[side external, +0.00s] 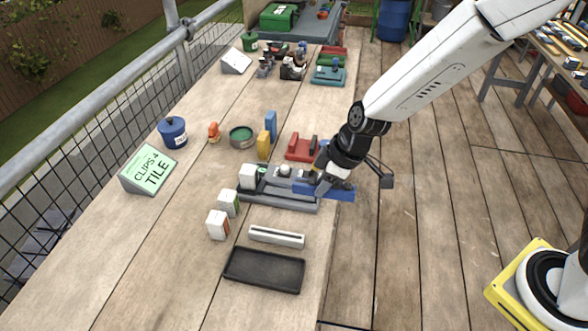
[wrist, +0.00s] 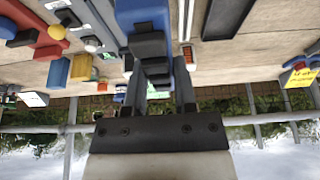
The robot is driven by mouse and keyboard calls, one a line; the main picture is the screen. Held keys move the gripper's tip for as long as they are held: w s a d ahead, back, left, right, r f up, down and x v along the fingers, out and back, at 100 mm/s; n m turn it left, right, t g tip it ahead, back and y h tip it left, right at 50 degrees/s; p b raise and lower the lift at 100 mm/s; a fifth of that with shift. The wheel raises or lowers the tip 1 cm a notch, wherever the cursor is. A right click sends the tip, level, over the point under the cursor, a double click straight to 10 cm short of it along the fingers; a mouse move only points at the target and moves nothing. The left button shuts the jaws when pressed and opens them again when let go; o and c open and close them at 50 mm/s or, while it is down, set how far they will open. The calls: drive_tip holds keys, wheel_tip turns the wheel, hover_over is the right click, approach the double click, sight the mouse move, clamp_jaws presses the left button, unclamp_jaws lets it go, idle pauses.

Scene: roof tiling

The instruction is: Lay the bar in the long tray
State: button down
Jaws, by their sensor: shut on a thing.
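My gripper (side external: 324,178) is shut on a long blue bar (side external: 338,193), at the right edge of the bench beside a grey fixture. The bar also shows in the wrist view (wrist: 142,12), reaching away from the dark fingers (wrist: 160,85). A long black tray (side external: 264,270) with a raised rim lies empty at the near end of the bench. Its dark edge shows at the top of the wrist view (wrist: 227,18). The fingers partly hide the bar, and I cannot tell whether it touches the fixture.
The grey fixture (side external: 270,200) carries a white block and knobs. A narrow white slotted piece (side external: 276,237) lies between it and the black tray. White boxes (side external: 218,225) stand left of these. A red fixture (side external: 301,149) and blue and yellow blocks (side external: 264,145) stand behind.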

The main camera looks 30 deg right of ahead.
drive_tip(key=s+a+f, duration=0.1)
drive_tip(key=a+f, duration=0.1)
drive_tip(key=a, duration=0.6)
drive_tip(key=s+a+f, duration=0.1)
drive_tip(key=a+f, duration=0.1)
drive_tip(key=a, duration=0.6)
drive_tip(key=shift+f, duration=0.3)
drive_tip(key=shift+f, duration=0.25)
drive_tip(key=shift+f, duration=3.55)
drive_tip(key=shift+f, duration=0.6)
drive_tip(key=shift+c, duration=1.7)
unclamp_jaws()
drive_tip(key=shift+w+d, duration=0.1)
drive_tip(key=shift+d, duration=0.05)
